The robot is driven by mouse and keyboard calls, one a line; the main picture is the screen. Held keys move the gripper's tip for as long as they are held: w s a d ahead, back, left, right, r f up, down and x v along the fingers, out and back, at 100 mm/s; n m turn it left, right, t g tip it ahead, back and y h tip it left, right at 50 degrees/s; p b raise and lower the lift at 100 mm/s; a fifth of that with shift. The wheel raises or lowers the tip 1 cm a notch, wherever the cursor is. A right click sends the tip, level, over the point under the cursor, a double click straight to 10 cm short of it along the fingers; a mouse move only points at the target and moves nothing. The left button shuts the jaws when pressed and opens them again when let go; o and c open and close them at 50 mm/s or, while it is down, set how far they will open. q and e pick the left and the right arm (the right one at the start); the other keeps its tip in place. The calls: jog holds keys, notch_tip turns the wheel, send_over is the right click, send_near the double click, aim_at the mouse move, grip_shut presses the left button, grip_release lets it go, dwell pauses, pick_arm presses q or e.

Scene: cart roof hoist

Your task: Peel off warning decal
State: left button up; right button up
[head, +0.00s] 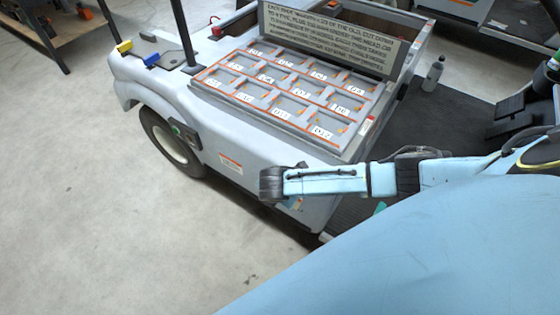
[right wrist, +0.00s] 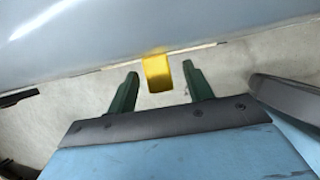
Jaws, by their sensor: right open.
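My right gripper (right wrist: 160,68) is open, its two green fingers apart. A yellow tab-like piece (right wrist: 157,76) shows between the fingers at the lower edge of a grey-blue cart panel (right wrist: 120,30); I cannot tell whether it is the warning decal or whether a finger touches it. In the head view my right arm reaches in from the right beside the cart body (head: 215,115), and its fingers are hidden. A white and red label (head: 231,163) is on the cart's side. My left gripper is not in view.
The cart carries a tray with several labelled compartments (head: 216,94) and an upright text sign (head: 328,37). A yellow block (head: 124,46) and a blue block (head: 151,59) sit on its far left end.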

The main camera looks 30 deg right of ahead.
jog(key=shift+f, duration=0.1)
grip_shut()
dwell(0.6)
jog(key=shift+s+a+p, duration=0.3)
jog(key=shift+a+p, duration=0.05)
jog(key=shift+a, duration=0.4)
jog(key=shift+s+a+p, duration=0.25)
jog(key=shift+a+p, duration=0.1)
jog(key=shift+a, duration=0.35)
dwell(0.9)
jog(key=shift+s+a+p, duration=0.4)
jog(key=shift+a, duration=0.5)
jog(key=shift+s+a+p, duration=0.35)
jog(key=shift+a+p, duration=0.05)
jog(key=shift+a, duration=0.5)
jog(key=shift+s+a+p, duration=0.4)
jog(key=shift+a, duration=0.5)
